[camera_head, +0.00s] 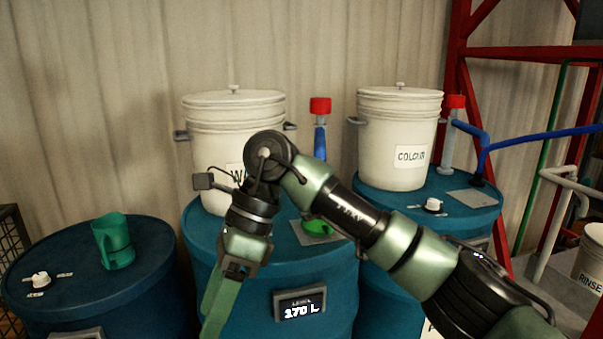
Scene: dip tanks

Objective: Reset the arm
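My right arm (368,220) comes in from the lower right, rises to a bent joint (268,155) in front of the middle drum, and folds down from there. My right gripper (213,312) points down at the bottom of the picture, in front of the middle blue drum (240,285). Its tips run toward the lower edge, so I cannot tell whether it is open or shut. I see nothing clearly held in it. My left gripper is not in view.
A green jug (114,242) stands on the left blue drum (60,262). White lidded buckets stand on the middle and right drums; the right one (398,140) reads COLOUR. Red-capped valves (320,107), blue pipes (535,137) and a red rack (456,70) stand behind my arm.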

